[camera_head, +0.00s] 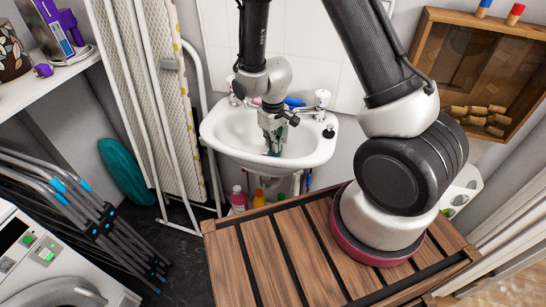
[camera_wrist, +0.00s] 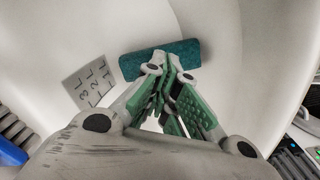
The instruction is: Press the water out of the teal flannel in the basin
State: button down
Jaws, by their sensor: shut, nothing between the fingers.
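The white basin (camera_head: 222,128) hangs on the far wall, and its inside fills most of the wrist view. The teal flannel (camera_wrist: 150,60) lies in it as a small, flat folded rectangle, slightly tilted in the picture. My gripper (camera_head: 272,148) reaches down into the basin from above. In the wrist view its green-padded fingers (camera_wrist: 170,78) are shut with nothing between them. The fingertips overlap the flannel's near edge; I cannot tell whether they touch or press it. In the head view my gripper largely hides the flannel.
A grey scale card (camera_wrist: 88,82) marked in litres is on the basin wall. A tap (camera_head: 322,98) stands at the basin's back right, with a small black item (camera_head: 329,131) on the rim. A slatted wooden top (camera_head: 265,255) is in front; an ironing board (camera_head: 160,90) leans left.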

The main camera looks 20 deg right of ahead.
aim_at(273, 153)
jog(key=shift+s+f, duration=0.1)
jog(key=shift+f, duration=1)
dwell(1.6)
notch_tip(273, 153, up, 10)
dwell(1.0)
dwell(0.3)
jog(key=s+d+r+m+t, duration=0.1)
jog(key=s+d+r, duration=0.4)
jog(key=r, duration=0.4)
jog(key=s+d+r+m+t, duration=0.2)
jog(key=s+d+r, duration=0.3)
jog(key=s+r, duration=0.2)
jog(key=s+d+r+m+t, duration=0.1)
jog(key=s+d+r, duration=0.4)
jog(key=r, duration=0.7)
jog(key=shift+s+m, duration=0.4)
jog(key=shift+s, duration=0.5)
